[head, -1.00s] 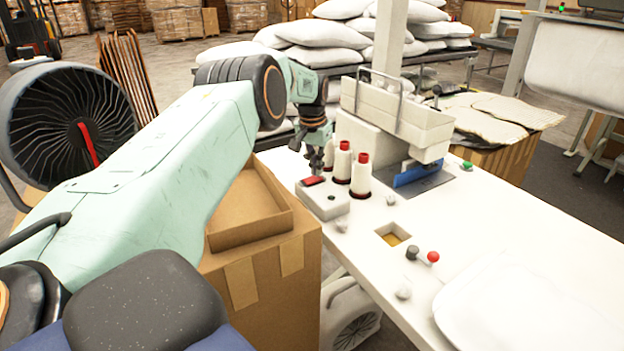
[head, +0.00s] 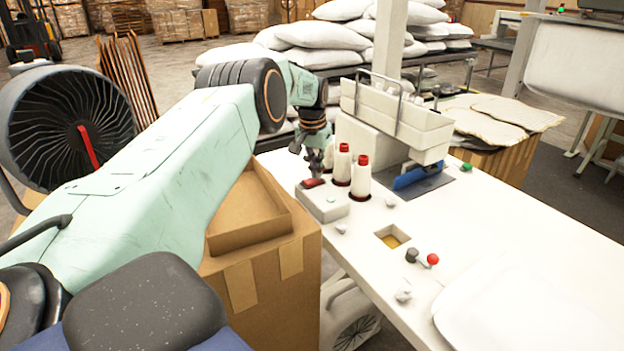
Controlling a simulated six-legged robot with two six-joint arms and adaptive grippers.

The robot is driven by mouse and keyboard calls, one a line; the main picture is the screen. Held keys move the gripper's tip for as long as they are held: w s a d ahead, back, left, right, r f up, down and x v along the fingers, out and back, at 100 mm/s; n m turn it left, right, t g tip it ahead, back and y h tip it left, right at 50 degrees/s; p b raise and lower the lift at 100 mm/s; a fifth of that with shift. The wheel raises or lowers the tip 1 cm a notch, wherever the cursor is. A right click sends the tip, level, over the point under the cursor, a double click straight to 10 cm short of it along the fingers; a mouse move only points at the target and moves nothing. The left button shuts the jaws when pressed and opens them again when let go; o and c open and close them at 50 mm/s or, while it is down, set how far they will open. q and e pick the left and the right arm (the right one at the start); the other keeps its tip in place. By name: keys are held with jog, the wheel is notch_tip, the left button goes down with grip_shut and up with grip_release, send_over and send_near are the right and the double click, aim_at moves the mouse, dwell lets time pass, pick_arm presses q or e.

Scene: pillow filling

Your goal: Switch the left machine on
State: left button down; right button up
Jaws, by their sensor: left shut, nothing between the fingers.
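The left machine (head: 395,119) is a white sewing machine on a white table. A small white control box (head: 323,204) sits on the table's left edge, with a red rocker switch (head: 313,183) and a small round indicator (head: 331,199) that looks pale green. My left gripper (head: 314,172) is shut and empty, pointing down just above the red switch, close behind the thread spools. I cannot tell whether its tips touch the switch. My right gripper is not in view.
White thread cones (head: 361,177) with red tops stand right beside the box. A red-knobbed lever (head: 432,260) and a green button (head: 466,167) are on the table. An open cardboard box (head: 262,268) stands left of the table. White pillows (head: 322,36) are piled behind.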

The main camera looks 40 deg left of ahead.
aim_at(316, 180)
pick_arm(q)
notch_tip(316, 180, up, 6)
jog(key=p, duration=0.4)
jog(key=shift+r+p, duration=0.25)
jog(key=shift+p, duration=0.15)
jog(key=shift+f, duration=0.15)
